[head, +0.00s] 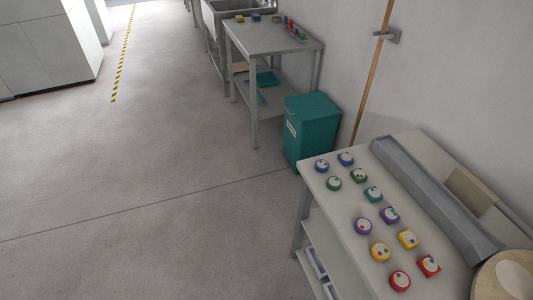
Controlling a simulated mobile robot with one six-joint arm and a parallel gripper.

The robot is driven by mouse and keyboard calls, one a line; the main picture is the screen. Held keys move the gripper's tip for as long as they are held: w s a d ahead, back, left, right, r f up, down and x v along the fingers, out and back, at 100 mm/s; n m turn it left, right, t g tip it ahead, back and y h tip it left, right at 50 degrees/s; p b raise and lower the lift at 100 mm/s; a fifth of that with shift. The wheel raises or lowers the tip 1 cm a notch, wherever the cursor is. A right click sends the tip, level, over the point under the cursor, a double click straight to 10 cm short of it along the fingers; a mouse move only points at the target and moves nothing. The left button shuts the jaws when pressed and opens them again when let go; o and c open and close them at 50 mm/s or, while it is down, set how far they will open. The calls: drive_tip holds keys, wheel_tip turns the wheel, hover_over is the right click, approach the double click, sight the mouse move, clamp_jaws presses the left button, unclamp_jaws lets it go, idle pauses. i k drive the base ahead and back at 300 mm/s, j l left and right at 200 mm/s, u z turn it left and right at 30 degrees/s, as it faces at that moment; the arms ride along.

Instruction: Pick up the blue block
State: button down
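Two small blue pieces lie at the far left end of the near table: a round blue one (322,166) and a squarer blue block (346,159) just right of it. Both have pale tops with coloured dots and stand apart from each other. On the farther table there is also a small dark blue piece (256,19), too small to make out well. My gripper is not in view.
The near table (345,205) carries several other round and square pieces in green, teal, purple, yellow and red, beside a long grey trough (435,195). A teal bin (311,130) stands between it and the farther table (262,41). The floor at left is clear.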

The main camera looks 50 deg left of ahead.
sight(345, 159)
drive_tip(key=u, duration=1.3)
drive_tip(key=z, duration=1.6)
drive_tip(key=u, duration=1.6)
drive_tip(key=i+j+z, duration=0.4)
drive_tip(key=i+j, duration=0.2)
drive_tip(key=i+j+z, duration=0.4)
drive_tip(key=i+j, duration=0.35)
drive_tip(key=j, duration=0.15)
